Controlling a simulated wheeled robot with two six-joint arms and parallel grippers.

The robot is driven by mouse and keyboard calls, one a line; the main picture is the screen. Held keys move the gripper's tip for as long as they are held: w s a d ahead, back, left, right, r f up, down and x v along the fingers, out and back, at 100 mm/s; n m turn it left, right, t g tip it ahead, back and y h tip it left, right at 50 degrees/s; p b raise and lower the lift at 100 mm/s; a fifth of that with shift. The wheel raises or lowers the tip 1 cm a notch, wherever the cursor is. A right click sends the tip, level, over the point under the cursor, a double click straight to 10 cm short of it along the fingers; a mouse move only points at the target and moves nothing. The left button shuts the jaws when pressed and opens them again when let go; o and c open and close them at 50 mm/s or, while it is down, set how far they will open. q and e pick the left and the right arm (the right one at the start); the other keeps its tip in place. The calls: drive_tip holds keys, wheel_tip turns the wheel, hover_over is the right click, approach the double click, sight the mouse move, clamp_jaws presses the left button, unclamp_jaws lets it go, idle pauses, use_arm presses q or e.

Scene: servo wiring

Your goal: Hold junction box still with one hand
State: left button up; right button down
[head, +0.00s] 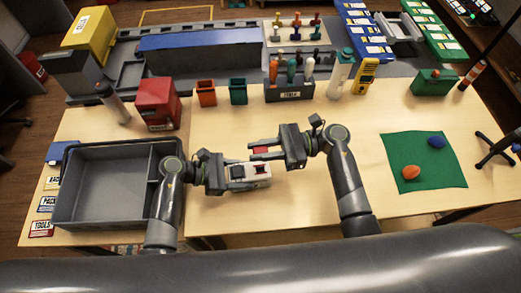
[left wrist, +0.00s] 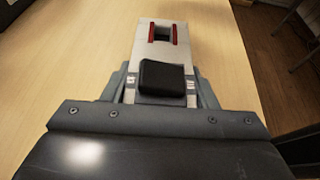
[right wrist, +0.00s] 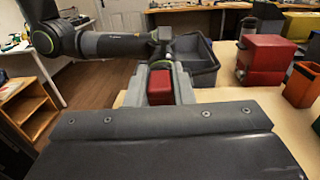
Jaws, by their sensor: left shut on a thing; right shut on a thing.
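The junction box (head: 262,172) is a pale box with a dark slot, on or just above the bench in the middle of the head view. In the left wrist view the junction box (left wrist: 151,46) shows red strips at its slot and a black block (left wrist: 163,78) at its near end. My left gripper (head: 238,179) is shut on the box from the left. My right gripper (head: 262,150) is shut on a small red block (right wrist: 160,86), just behind the box in the head view and apart from its slot. The box's underside is hidden.
A grey tray (head: 62,190) with compartments stands at the left. A green mat (head: 440,174) with an orange and a blue object lies at the right. A red box (head: 157,103), bins and a tool holder (head: 290,93) line the back. Bench is clear in front.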

use_arm(q)
drive_tip(key=o, duration=1.2)
drive_tip(key=shift+a, duration=0.1)
drive_tip(key=v, duration=1.1)
drive_tip(key=shift+a+r, duration=0.25)
drive_tip(key=shift+a, duration=0.05)
drive_tip(key=shift+a, duration=0.15)
use_arm(e)
drive_tip(key=shift+a, duration=0.1)
